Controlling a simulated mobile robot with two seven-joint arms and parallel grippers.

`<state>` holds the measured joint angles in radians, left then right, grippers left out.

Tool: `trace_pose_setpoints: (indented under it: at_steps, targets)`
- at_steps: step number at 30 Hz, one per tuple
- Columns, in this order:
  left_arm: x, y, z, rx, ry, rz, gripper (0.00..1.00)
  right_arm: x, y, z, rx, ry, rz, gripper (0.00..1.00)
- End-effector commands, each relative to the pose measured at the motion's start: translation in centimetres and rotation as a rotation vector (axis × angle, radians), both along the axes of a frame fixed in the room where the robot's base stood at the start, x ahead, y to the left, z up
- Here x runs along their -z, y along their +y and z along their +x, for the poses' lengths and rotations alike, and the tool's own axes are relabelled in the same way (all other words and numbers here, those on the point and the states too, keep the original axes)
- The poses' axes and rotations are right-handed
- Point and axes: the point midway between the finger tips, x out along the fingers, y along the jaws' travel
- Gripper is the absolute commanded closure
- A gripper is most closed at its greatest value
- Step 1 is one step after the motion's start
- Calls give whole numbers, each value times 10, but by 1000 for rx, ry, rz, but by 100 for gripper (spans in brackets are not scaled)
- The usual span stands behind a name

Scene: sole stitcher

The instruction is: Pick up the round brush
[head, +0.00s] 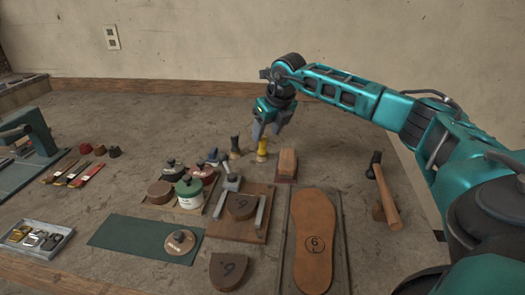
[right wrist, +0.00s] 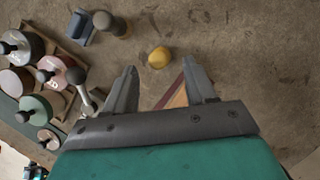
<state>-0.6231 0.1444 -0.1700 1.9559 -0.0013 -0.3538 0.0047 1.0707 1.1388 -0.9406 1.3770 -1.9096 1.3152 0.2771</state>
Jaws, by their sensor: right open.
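A round brush with a yellow handle (head: 262,147) stands upright on the bench, its pale end down. In the right wrist view the yellow brush (right wrist: 159,57) shows from above as a round knob. My right gripper (head: 267,132) is open and empty, pointing down just above and behind the yellow handle. In the right wrist view the knob lies just beyond the fingertips (right wrist: 164,78), roughly between their lines; I cannot tell whether they touch. A similar dark-handled brush (head: 235,147) stands to its left and shows in the wrist view (right wrist: 108,24). My left gripper is not in view.
A brown block on a reddish base (head: 287,164) stands close right of the yellow brush. Pots with knobbed lids (head: 189,192) stand on a board to the left. A hammer (head: 385,192) lies at right. A sole (head: 314,238) lies in front. Bench behind is clear.

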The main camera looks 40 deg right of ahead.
Motion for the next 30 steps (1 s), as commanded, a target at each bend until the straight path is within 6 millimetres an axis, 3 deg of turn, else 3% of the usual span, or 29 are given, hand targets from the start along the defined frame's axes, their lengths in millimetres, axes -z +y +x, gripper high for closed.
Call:
trace_pose_setpoints:
  at_steps: [9,17,30]
  targets:
    - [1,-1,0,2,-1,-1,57,39,-1,19,0,3,0,44]
    - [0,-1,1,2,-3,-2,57,41,0,20,-1,1,0,44]
    - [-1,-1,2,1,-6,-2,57,40,-1,20,0,1,0,86]
